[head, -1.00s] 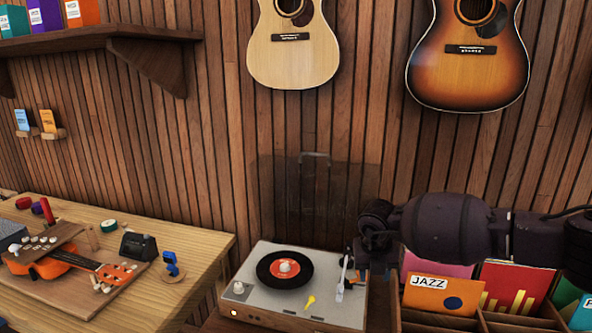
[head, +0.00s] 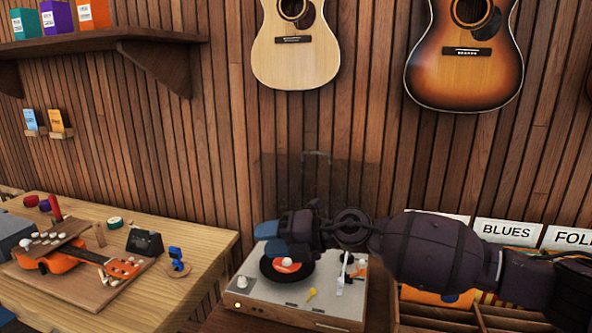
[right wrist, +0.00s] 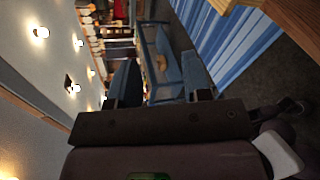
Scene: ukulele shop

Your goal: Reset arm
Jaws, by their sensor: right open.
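My right gripper (head: 268,239) is open and empty. In the head view its arm comes in from the right and its blue-grey fingers hang in front of and above the record player (head: 300,306). It hides part of the black record (head: 298,275) with its red label. I cannot tell how high above the record it is. The white tonearm (head: 341,278) stands at the right side of the player, clear of the record. In the right wrist view the two fingers stand apart with nothing between them. My left gripper is out of view.
A wooden bench (head: 200,237) at left holds an orange ukulele (head: 54,262) and small tools. Record bins with a BLUES divider (head: 506,232) are at right, partly behind my arm. Two guitars hang on the slatted wall. A clear lid (head: 318,175) stands behind the player.

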